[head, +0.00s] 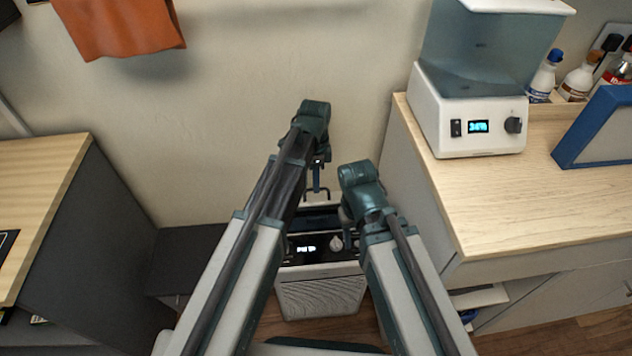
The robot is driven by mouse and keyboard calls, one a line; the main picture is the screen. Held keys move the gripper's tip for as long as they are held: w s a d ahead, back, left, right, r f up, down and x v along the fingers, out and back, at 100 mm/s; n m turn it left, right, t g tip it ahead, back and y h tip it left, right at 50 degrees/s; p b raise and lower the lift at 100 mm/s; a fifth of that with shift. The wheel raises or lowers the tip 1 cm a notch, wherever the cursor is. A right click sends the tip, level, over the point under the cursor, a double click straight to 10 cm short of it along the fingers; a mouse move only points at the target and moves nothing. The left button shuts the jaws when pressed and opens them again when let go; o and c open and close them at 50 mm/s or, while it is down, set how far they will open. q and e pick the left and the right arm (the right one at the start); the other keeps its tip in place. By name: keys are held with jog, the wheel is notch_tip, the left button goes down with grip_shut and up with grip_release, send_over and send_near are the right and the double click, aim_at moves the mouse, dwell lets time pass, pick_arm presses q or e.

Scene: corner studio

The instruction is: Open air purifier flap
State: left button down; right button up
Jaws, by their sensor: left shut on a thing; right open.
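The air purifier (322,292) stands on the floor against the wall, between the two counters. It has a pale grilled front and a dark top panel with a small lit display (305,248) and a round knob (336,243). My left gripper (318,190) points down at the back of its top and is shut on the dark flap (318,218), though the contact is small and hard to make out. My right gripper (349,238) is open above the right part of the top, beside the knob. My arms hide both sides of the purifier.
A wooden counter (480,205) at right carries a white appliance with a tinted tank (480,140), several bottles (580,78) and a blue-edged frame (600,130). A dark cabinet (100,230) and low dark box (190,250) stand at left. An orange cloth (120,28) hangs above.

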pick_arm(q)
jog(key=shift+w, duration=0.15)
jog(key=w, duration=0.2)
jog(key=w+r+p, duration=0.1)
jog(key=shift+w+a, duration=0.15)
jog(key=shift+a, duration=0.2)
jog(key=c, duration=0.9)
grip_release()
jog(key=shift+f, duration=0.1)
jog(key=shift+r, duration=0.2)
jog(key=r+p, duration=0.4)
jog(key=p, duration=0.1)
jog(key=r+p, duration=0.2)
jog(key=r, duration=0.1)
jog(key=shift+w+a, duration=0.1)
jog(key=shift+w, duration=0.3)
